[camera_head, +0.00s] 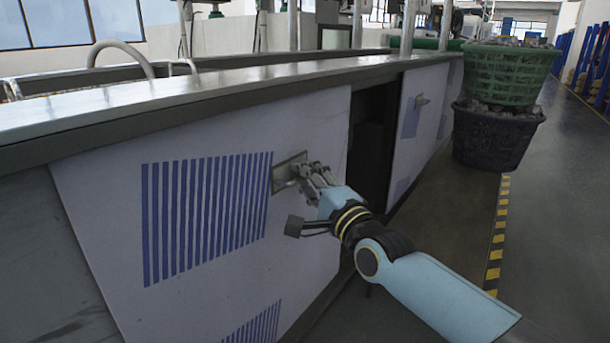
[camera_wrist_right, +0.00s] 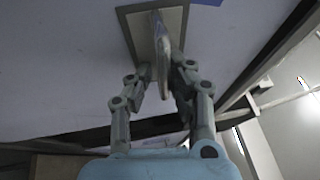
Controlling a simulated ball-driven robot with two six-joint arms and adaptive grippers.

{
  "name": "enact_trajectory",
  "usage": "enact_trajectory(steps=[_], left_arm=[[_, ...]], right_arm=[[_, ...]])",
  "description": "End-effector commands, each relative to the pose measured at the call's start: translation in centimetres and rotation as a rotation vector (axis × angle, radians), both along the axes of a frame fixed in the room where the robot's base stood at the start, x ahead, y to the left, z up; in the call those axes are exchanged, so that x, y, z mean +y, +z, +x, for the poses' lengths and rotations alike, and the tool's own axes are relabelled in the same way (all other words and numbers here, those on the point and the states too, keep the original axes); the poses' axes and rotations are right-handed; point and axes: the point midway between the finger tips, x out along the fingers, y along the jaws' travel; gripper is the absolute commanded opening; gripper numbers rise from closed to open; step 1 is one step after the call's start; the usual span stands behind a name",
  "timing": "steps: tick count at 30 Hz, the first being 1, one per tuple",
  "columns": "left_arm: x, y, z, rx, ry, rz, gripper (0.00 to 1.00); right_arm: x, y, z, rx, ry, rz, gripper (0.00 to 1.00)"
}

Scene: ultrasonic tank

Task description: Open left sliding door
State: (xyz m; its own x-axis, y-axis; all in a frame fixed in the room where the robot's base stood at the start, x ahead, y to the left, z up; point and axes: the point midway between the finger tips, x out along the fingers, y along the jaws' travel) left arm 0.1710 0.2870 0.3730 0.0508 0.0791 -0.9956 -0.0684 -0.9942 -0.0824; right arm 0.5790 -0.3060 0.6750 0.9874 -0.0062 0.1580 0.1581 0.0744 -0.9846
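The left sliding door (camera_head: 110,190) is a white panel with blue stripes on the tank's front, in the head view. Its square handle plate (camera_head: 284,168) sits near the door's right edge. A dark opening (camera_head: 368,150) shows between this door and the right door (camera_head: 425,130). My right gripper (camera_head: 308,176) is at the left door's handle. In the right wrist view, the right gripper (camera_wrist_right: 160,88) has one finger on each side of the upright handle bar (camera_wrist_right: 160,45). Whether both fingers press on it cannot be told. My left gripper is not in view.
The tank's metal rim (camera_head: 200,90) runs above the doors. A green basket (camera_head: 508,75) stacked on a dark basket (camera_head: 495,137) stands at the far right end. Floor to the right, past the yellow-black strip (camera_head: 497,235), is clear.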

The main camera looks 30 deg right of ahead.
Motion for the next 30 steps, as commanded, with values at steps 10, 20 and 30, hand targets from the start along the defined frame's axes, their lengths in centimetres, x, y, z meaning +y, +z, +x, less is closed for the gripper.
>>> enact_trajectory(steps=[10, 20, 30], left_arm=[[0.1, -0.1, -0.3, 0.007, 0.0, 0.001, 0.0], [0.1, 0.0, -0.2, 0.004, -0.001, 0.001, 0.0], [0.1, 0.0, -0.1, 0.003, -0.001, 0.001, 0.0]], right_arm=[[0.0, 0.1, -0.5, -0.005, 0.0, -0.002, 0.2], [0.0, -1.1, -7.0, -0.001, 0.0, -0.003, 0.2], [0.0, -1.7, -11.6, -0.004, -0.001, -0.001, 0.2]])
